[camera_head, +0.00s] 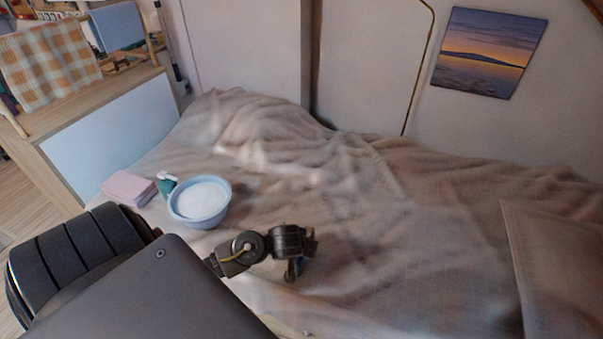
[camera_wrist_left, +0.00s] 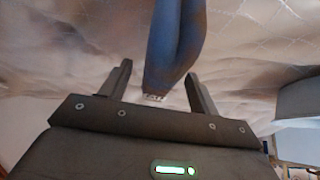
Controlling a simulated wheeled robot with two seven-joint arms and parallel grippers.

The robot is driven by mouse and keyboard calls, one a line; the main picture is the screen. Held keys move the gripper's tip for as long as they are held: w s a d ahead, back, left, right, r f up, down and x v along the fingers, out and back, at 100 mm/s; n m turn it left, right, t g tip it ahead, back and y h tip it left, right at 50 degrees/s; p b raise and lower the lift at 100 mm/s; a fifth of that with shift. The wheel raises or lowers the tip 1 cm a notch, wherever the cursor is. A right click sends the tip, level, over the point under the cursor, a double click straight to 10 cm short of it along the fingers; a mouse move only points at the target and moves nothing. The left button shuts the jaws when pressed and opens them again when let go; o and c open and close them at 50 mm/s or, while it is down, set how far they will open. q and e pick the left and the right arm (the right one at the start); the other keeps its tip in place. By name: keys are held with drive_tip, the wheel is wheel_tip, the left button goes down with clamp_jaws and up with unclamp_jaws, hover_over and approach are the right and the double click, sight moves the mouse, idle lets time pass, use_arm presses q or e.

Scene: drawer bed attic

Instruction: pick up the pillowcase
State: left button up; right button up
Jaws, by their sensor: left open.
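A folded pink cloth (camera_head: 130,188), which may be the pillowcase, lies at the bed's left edge in the head view. A pinkish-beige pillow or its cover (camera_head: 560,265) lies at the right edge of that view. My left gripper (camera_wrist_left: 160,85) is open in the left wrist view. A smooth blue thing (camera_wrist_left: 172,50) with a small white mark at its end shows between its fingers; I cannot tell what it is or whether it touches them. In the head view, dark arm links of mine reach over the bed, and the fingertips are not clear.
A light blue bowl (camera_head: 199,204) with white contents stands on the bed beside a green bottle (camera_head: 166,186). The rumpled beige bedcover (camera_head: 400,230) is mostly clear. A wooden cabinet (camera_head: 110,130) stands at the left, and a wall (camera_head: 375,70) borders the back.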

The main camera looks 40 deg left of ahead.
use_arm(q)
drive_tip(key=x, duration=0.2)
drive_tip(key=shift+w+f, duration=0.1)
drive_tip(key=shift+f, duration=0.15)
drive_tip(key=c, duration=1.2)
drive_tip(key=shift+r, duration=0.1)
